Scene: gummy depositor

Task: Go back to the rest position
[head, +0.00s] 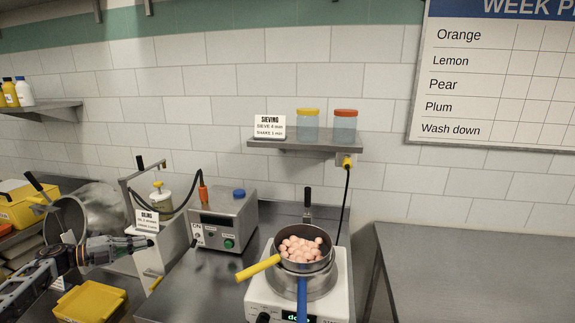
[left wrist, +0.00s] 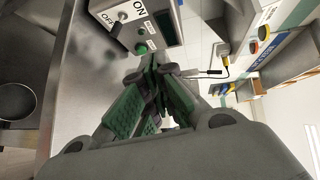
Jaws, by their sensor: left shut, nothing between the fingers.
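My left gripper (head: 146,243) comes in from the left in the head view, in front of the grey machine's left side and above the yellow tray. Its green-padded fingers also show in the left wrist view (left wrist: 160,62), closed together with nothing between them. It touches nothing that I can make out. My right gripper is not in view.
A grey control box (head: 222,222) with a green button stands on the counter. A pan of pink balls (head: 303,250) sits on a white device (head: 342,290), with yellow and blue handles sticking out. A yellow tray (head: 90,303) lies lower left. The right-hand table (head: 480,270) is clear.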

